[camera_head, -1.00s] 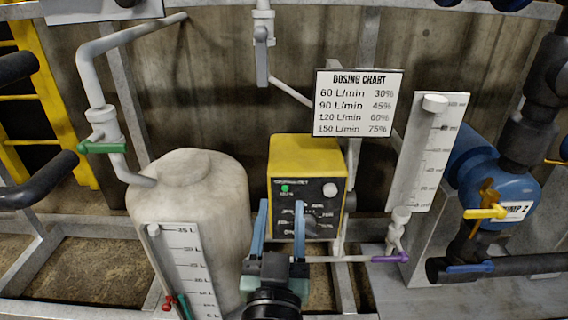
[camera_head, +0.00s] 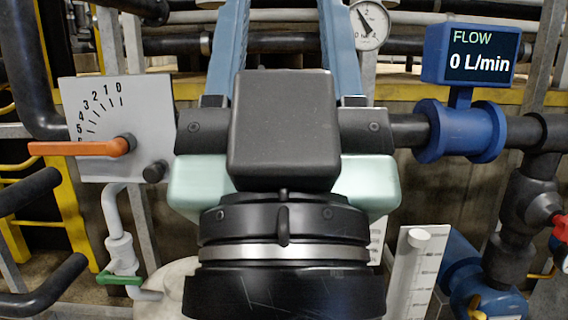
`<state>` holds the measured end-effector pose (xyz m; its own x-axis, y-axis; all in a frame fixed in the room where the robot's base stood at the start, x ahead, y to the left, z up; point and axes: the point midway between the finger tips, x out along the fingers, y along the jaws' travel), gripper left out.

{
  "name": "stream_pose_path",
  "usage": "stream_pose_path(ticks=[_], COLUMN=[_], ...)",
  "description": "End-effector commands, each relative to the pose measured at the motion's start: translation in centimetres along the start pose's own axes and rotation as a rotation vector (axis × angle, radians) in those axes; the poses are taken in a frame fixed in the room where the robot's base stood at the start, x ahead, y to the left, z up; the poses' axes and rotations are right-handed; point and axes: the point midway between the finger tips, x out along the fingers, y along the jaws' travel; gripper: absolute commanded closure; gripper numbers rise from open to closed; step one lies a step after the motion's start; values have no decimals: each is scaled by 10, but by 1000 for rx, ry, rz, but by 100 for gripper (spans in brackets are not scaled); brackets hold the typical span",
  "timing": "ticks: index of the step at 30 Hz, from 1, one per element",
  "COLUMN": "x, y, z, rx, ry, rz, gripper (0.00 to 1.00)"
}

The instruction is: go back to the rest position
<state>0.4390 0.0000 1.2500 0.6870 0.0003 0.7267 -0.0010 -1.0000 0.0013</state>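My gripper (camera_head: 284,30) fills the middle of the head view, close to the camera and pointing up and away. Its two blue fingers stand wide apart, with nothing seen between them; their tips run out of the top of the picture. The gripper's body hides the dosing chart and the yellow dosing unit behind it. No object of the task shows other than my gripper.
A dial plate (camera_head: 125,105) with an orange lever (camera_head: 80,148) stands at left. A blue flow meter (camera_head: 470,55) reads 0 L/min at right. A pressure gauge (camera_head: 369,24) is at top. A green-handled valve (camera_head: 119,278) and a white scale (camera_head: 412,275) sit below.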

Motion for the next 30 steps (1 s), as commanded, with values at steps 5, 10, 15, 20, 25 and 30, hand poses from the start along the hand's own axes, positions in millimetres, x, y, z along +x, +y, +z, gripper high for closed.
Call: stream_pose_path(ticks=[5, 10, 15, 20, 25, 30], x=[53, 90, 128, 162, 191, 204], y=[0, 0, 0, 0, 0, 0], z=[-49, -84, -120, -153, -180, -192], rx=[0, 1, 1, 1, 1, 1], ry=[-1, -1, -1, -1, -2, -2], rz=[0, -1, -1, -1, -1, -1], gripper=[49, 49, 49, 49, 49, 49])
